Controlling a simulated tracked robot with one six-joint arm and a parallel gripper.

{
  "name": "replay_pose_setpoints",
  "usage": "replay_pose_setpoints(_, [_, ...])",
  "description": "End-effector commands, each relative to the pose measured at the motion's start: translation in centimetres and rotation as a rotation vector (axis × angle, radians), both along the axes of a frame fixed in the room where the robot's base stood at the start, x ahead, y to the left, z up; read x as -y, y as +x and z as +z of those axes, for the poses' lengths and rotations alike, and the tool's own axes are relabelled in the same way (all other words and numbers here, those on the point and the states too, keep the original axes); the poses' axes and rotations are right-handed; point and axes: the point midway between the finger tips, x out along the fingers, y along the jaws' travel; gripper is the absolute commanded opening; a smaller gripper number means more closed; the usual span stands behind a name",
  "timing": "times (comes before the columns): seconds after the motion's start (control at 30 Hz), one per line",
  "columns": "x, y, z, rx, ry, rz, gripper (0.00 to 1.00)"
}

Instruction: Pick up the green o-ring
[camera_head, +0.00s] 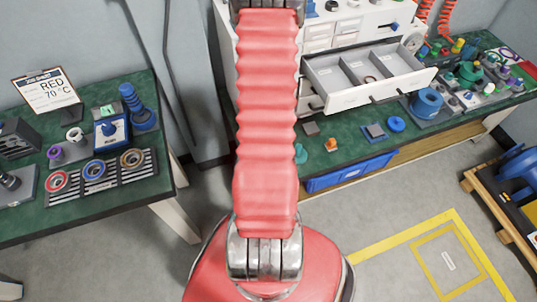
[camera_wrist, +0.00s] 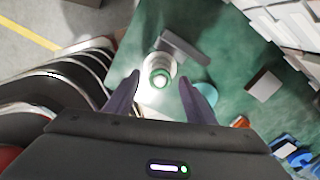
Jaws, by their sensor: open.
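In the wrist view the green o-ring (camera_wrist: 161,77) shows as a green ring around a bright white round piece, on a pale round stand (camera_wrist: 157,95). Glare blurs its exact seat. My gripper (camera_wrist: 160,84) is open, with one dark finger on each side of the ring in the picture. No contact is visible between fingers and ring, and their height difference is unclear. In the head view my red arm hides both the gripper and the ring.
A grey block (camera_wrist: 184,48) lies close behind the stand, and a teal disc (camera_wrist: 206,92) lies right of the right finger. An orange piece (camera_head: 331,144), blue ring (camera_head: 396,123) and open drawer (camera_head: 365,78) are right of my arm. Bare green bench surrounds the small pieces.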

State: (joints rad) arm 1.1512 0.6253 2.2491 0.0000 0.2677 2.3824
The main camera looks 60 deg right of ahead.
Motion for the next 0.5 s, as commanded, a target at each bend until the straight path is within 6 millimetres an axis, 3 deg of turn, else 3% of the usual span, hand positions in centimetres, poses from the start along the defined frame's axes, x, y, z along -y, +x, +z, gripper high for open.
replay_pose_setpoints(0.13, [0.0, 0.01, 0.01, 0.0, 0.0, 0.0, 0.48])
replay_pose_setpoints(0.5, [0.0, 0.01, 0.01, 0.0, 0.0, 0.0, 0.22])
